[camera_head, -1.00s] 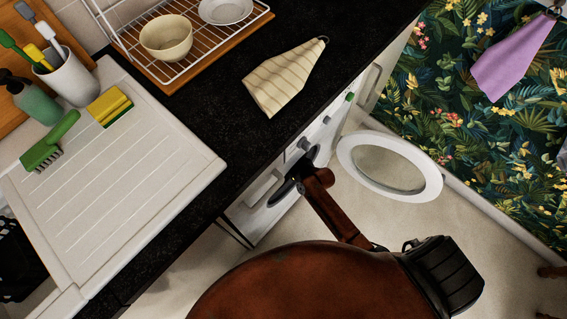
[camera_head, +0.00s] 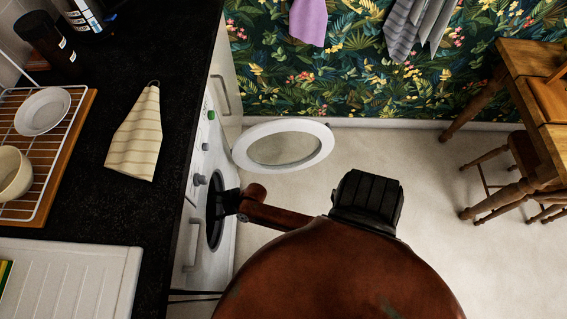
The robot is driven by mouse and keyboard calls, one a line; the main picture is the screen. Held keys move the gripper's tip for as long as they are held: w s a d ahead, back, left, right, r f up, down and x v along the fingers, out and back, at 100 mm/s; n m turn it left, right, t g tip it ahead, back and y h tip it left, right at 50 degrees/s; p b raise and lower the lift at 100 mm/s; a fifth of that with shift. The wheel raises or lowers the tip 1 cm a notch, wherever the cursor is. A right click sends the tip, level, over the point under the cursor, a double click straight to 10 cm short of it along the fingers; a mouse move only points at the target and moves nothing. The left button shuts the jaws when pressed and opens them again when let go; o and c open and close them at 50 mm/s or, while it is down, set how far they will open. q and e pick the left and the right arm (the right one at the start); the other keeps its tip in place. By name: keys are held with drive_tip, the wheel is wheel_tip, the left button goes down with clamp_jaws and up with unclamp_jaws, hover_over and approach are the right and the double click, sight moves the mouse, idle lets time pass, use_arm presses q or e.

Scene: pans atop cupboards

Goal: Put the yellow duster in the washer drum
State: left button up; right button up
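A pale yellow striped cloth (camera_head: 135,138) with a hanging ring lies on the black worktop; it is the only yellowish cloth in view. The white washer (camera_head: 213,160) stands under the worktop edge, its round door (camera_head: 284,146) swung open. The dark drum opening (camera_head: 216,218) faces right. One of my arms, seemingly the left, reaches from beside my body to this opening. The black end of that arm (camera_head: 230,203) is at the opening; its fingertips are hidden, so I cannot tell whether it holds anything. My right gripper is not in view.
A dish rack (camera_head: 60,165) with a plate and bowl and a white drainer (camera_head: 75,285) occupy the left. Purple (camera_head: 308,18) and grey (camera_head: 405,28) cloths hang on the far wall. A wooden table (camera_head: 515,110) and stools stand right. The middle floor is clear.

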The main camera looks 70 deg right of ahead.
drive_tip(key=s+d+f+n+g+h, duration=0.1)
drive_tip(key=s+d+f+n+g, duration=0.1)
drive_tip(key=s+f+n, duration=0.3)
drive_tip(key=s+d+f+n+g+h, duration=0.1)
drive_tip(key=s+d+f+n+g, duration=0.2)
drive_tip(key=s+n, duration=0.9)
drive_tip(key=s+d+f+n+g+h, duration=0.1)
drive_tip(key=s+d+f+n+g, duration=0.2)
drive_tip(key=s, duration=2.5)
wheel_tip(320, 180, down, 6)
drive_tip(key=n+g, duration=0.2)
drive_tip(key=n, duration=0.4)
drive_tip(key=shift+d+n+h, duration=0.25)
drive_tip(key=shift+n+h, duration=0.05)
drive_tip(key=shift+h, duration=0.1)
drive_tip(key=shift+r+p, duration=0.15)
drive_tip(key=shift+p, duration=0.25)
